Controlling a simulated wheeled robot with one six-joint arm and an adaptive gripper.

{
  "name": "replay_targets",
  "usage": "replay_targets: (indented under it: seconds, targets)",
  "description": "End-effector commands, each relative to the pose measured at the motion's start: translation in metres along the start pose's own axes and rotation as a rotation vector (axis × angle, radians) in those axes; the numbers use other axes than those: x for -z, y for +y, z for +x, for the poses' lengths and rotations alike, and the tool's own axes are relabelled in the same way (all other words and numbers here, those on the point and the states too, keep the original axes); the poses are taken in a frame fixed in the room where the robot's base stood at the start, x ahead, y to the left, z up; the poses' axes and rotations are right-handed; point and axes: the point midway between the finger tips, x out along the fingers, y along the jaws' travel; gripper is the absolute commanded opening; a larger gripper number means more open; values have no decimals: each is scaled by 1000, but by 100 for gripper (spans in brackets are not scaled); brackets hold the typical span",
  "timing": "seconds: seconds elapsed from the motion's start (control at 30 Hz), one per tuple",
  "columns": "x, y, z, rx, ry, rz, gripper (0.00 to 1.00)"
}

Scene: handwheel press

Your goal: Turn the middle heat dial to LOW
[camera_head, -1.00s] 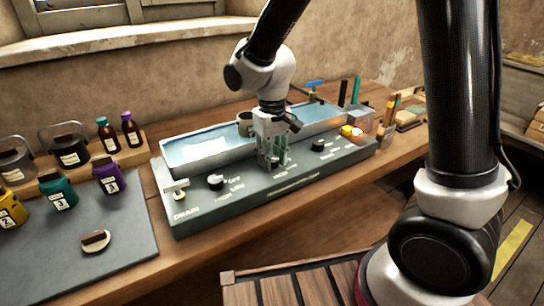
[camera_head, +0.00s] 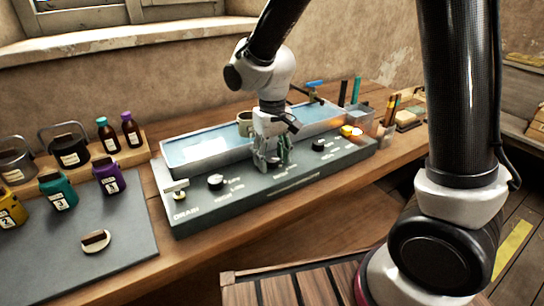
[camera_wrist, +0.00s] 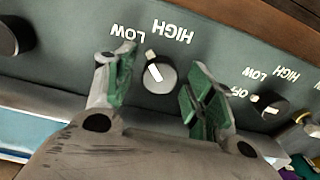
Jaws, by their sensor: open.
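The middle heat dial (camera_wrist: 159,76) is a round dark knob with a white pointer mark, on the grey-green control panel (camera_head: 200,212). In the wrist view its pointer aims up and slightly left, roughly between the printed LOW (camera_wrist: 125,32) and HIGH (camera_wrist: 170,32). My gripper (camera_wrist: 160,88) is open, with one green-padded finger on each side of the dial and gaps showing between pads and knob. In the head view my gripper (camera_head: 269,164) hides the middle dial.
Another dial (camera_head: 215,182) sits left on the panel and one (camera_head: 318,145) right. A water-filled trough (camera_head: 196,150) runs behind, with a cup (camera_head: 245,123) near my wrist. A drain switch (camera_head: 176,188) is at the left end. Bottles and a grey mat (camera_head: 110,255) lie further left.

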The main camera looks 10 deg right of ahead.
Motion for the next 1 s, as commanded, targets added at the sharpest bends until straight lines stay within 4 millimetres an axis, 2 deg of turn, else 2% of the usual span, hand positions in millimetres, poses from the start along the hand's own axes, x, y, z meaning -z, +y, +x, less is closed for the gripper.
replay_targets:
  seconds: [0.13, 0.27, 0.5, 0.7, 0.83, 1.0]
  targets:
    - [0, 0, -3, 0, 0, 0, 54]
    - [1, 0, -18, 1, 3, 0, 54]
    - [1, 0, -72, 1, 5, 0, 54]
    - [1, 0, -107, 1, 3, 0, 54]
    - [0, 0, -118, 0, 0, 0, 54]
    - [0, 0, -120, 0, 0, 0, 54]
